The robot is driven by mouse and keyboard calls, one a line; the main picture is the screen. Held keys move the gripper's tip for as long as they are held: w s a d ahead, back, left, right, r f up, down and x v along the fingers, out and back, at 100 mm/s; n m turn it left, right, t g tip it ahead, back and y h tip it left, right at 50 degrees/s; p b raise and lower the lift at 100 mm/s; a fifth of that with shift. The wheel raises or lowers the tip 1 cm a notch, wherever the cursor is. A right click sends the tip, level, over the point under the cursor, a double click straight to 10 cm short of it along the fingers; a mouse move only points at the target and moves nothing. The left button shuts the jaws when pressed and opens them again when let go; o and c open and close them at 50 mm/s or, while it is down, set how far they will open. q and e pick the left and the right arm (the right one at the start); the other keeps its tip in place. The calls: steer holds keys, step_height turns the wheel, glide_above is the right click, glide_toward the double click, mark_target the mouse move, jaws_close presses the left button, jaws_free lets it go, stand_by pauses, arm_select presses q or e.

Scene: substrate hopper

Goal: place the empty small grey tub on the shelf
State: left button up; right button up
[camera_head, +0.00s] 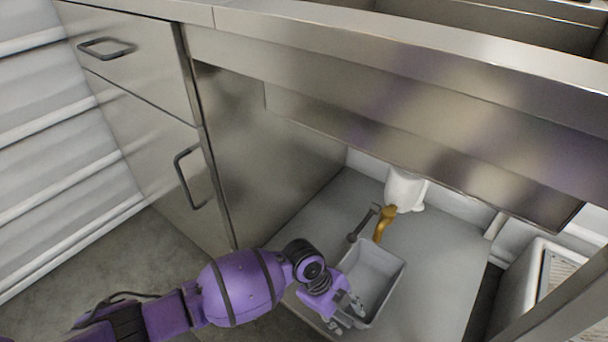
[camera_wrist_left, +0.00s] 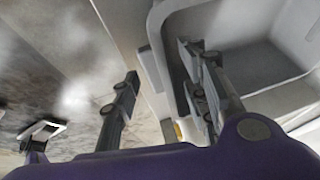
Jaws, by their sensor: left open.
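The small grey tub (camera_head: 381,263) is an open rectangular box, and the inside that shows is empty. It is at the front of the grey shelf (camera_head: 432,260) under the steel counter, and it looks upright. My left gripper (camera_head: 346,310) is at the tub's near left side. In the left wrist view the tub (camera_wrist_left: 275,72) fills the upper right. There my left gripper (camera_wrist_left: 165,100) is open, with one finger overlapping the tub's rim and inside, and the other outside it. I cannot tell whether the fingers touch the wall. My right gripper is not in view.
A dark tool (camera_head: 362,224) lies behind the tub, beside a brass pipe (camera_head: 384,222) and a white fitting (camera_head: 405,190). The counter's steel front (camera_head: 400,120) overhangs the shelf. A steel side panel (camera_head: 265,150) bounds the left. Shelf right of the tub is clear.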

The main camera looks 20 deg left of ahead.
arm_select(q)
steer(key=shift+w+d+r, duration=0.1)
steer(key=shift+w+r, duration=0.1)
steer(key=shift+r, duration=0.05)
steer(key=p+v, duration=0.5)
steer(key=v, duration=0.7)
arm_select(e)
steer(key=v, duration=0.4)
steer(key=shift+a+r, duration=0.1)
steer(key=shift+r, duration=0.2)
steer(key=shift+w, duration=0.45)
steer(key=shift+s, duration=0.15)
